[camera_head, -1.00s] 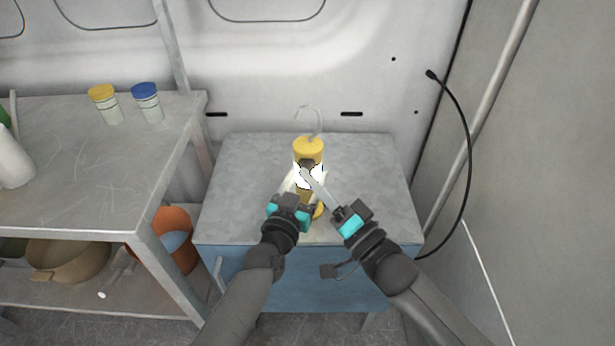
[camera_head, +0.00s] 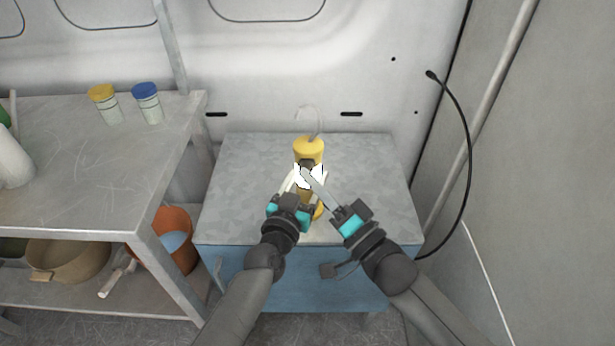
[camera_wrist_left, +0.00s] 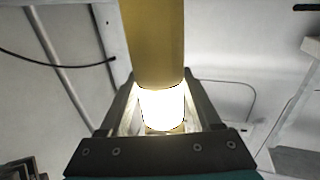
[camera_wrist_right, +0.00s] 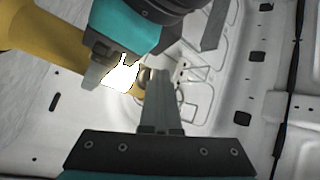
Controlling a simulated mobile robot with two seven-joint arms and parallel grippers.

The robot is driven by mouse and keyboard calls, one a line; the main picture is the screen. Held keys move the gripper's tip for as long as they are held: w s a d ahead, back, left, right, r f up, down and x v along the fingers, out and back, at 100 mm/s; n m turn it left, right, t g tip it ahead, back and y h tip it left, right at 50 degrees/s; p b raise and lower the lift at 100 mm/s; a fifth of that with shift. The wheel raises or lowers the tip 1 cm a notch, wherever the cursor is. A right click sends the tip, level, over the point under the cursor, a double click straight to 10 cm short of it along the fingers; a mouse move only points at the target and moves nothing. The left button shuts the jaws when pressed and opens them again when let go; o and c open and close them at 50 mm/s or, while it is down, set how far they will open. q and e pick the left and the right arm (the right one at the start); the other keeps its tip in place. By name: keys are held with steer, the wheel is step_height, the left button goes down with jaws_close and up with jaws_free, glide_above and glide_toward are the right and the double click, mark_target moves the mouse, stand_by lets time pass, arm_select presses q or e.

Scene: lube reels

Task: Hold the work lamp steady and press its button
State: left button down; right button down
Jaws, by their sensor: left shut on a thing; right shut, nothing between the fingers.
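The yellow work lamp (camera_head: 309,147) stands upright on the metal-topped cabinet, with a hook at its top and a brightly glowing middle section. My left gripper (camera_head: 299,190) is shut on the lamp from the front left. In the left wrist view the lamp (camera_wrist_left: 155,45) runs between the fingers, its glowing part at the jaws. My right gripper (camera_head: 311,180) is shut and empty, its fingertips at the lamp's lit middle. In the right wrist view its closed fingers (camera_wrist_right: 160,90) point at a small dark part near the glow; whether they touch it I cannot tell. The button is not clearly visible.
The cabinet top (camera_head: 375,175) is clear around the lamp. At the left, a metal shelf (camera_head: 60,185) holds a yellow-lidded jar (camera_head: 104,104) and a blue-lidded jar (camera_head: 147,103). An orange bucket (camera_head: 172,235) stands below. A black cable (camera_head: 468,150) hangs at the right.

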steer(key=shift+w, duration=0.15)
stand_by(0.4)
arm_select(q)
steer(key=shift+d+f, duration=0.1)
arm_select(e)
steer(key=shift+w+d, duration=0.15)
steer(key=shift+w, duration=0.3)
arm_select(q)
steer(key=shift+s, duration=0.1)
arm_select(e)
steer(key=shift+f, duration=0.1)
steer(key=shift+s+f, duration=0.2)
steer(key=shift+s, duration=0.25)
arm_select(q)
steer(key=shift+f, duration=0.1)
arm_select(e)
steer(key=s, duration=0.6)
steer(key=shift+s+a+r, duration=0.15)
steer(key=shift+a, duration=0.15)
